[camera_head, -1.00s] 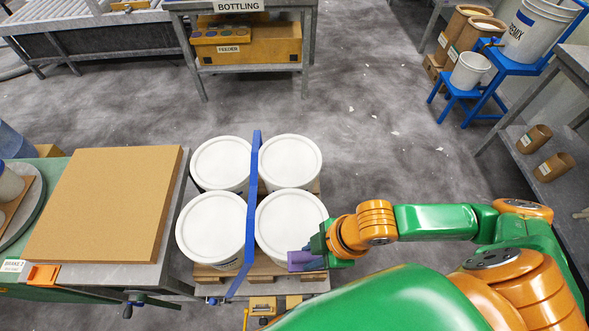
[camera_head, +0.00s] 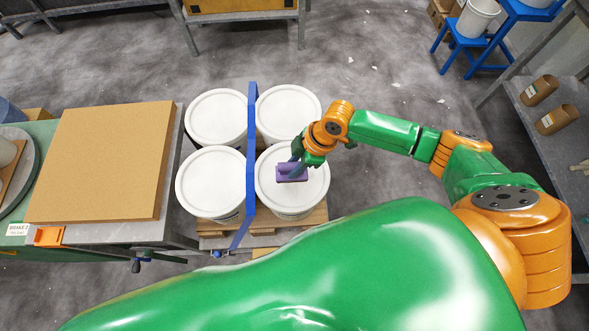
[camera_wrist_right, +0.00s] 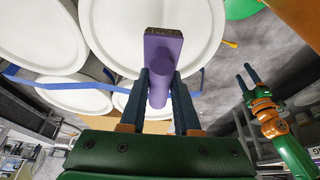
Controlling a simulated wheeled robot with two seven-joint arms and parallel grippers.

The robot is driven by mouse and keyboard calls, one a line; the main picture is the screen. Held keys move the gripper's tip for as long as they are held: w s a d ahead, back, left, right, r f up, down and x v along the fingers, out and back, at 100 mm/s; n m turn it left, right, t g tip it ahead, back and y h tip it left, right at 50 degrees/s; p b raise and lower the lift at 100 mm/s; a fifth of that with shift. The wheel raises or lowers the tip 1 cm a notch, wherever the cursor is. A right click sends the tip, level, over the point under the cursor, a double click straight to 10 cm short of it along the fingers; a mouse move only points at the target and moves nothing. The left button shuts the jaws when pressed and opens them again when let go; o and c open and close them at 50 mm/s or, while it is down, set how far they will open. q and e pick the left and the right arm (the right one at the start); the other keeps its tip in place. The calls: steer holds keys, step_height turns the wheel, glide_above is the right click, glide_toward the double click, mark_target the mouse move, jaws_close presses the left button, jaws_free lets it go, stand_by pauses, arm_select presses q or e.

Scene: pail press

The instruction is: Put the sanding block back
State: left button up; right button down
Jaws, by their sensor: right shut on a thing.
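The purple sanding block (camera_head: 292,174) is over the white lid of the front right pail (camera_head: 292,198) in the head view. My right gripper (camera_head: 298,158) is shut on its handle. In the right wrist view the purple block (camera_wrist_right: 163,47) with a brownish end juts out past the fingers (camera_wrist_right: 160,88), its handle between them. I cannot tell whether the block touches the lid. My left gripper (camera_wrist_right: 247,77) shows small at the right of the wrist view, fingers apart and empty; it is outside the head view.
Several white lidded pails stand on a wooden pallet (camera_head: 262,232), with a blue strap (camera_head: 251,150) running between them. A bench with a brown board (camera_head: 105,160) stands at the left. A blue step stand (camera_head: 470,45) and a grey shelf (camera_head: 545,110) are at the right. Open floor lies behind the pails.

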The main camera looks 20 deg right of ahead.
steer(key=shift+f, duration=1.55)
steer(key=c, duration=0.6)
jaws_free()
steer(key=shift+c, duration=0.2)
steer(key=shift+r, duration=0.15)
steer(key=v, duration=1.1)
steer(key=shift+d+r, duration=0.25)
steer(key=shift+r, duration=0.1)
steer(key=shift+s, duration=0.1)
